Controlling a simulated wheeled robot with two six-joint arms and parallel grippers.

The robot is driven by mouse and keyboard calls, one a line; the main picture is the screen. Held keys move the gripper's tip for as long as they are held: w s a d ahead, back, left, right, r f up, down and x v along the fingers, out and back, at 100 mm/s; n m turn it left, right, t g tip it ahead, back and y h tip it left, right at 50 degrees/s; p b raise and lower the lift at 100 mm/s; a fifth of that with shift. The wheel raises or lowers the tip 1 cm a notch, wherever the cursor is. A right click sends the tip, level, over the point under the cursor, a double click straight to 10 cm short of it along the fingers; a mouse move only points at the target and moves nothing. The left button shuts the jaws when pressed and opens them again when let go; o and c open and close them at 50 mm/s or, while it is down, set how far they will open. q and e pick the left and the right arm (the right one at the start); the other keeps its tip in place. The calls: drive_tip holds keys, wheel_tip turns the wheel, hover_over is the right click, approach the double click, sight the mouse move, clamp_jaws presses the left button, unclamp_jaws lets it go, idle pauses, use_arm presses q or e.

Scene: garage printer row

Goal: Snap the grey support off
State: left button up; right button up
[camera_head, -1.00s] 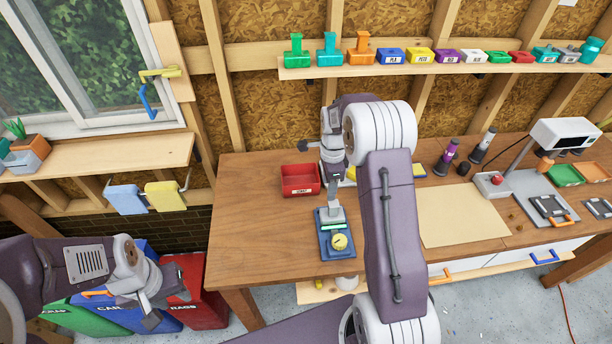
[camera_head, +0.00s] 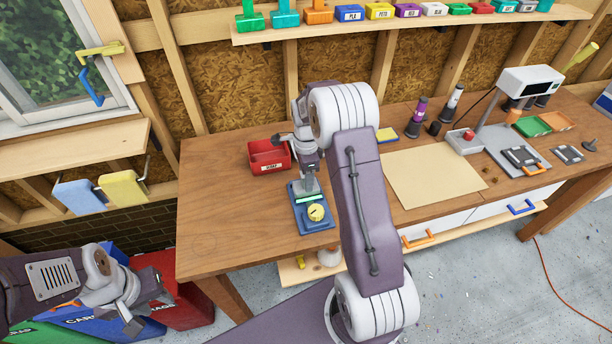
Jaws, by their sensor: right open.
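A blue fixture (camera_head: 313,226) with a yellow round dial (camera_head: 316,212) and a green bar (camera_head: 309,198) sits on the workbench. My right gripper (camera_head: 310,186) is open and points down just above the back of this fixture. Grey parts there blend together, so I cannot tell the grey support from the gripper or whether they touch. My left gripper (camera_head: 143,312) hangs at the lower left, off the bench and in front of the bins. It looks empty, and its finger gap is unclear.
A red tray (camera_head: 268,168) stands just left of my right wrist. The bench's left part is bare. A shelf of small coloured blocks (camera_head: 410,27) runs along the wall.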

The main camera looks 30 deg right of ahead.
drive_tip(key=shift+w, duration=0.1)
clamp_jaws()
wheel_tip(320, 180, up, 9)
drive_tip(key=p, duration=0.8)
drive_tip(key=shift+r, duration=0.1)
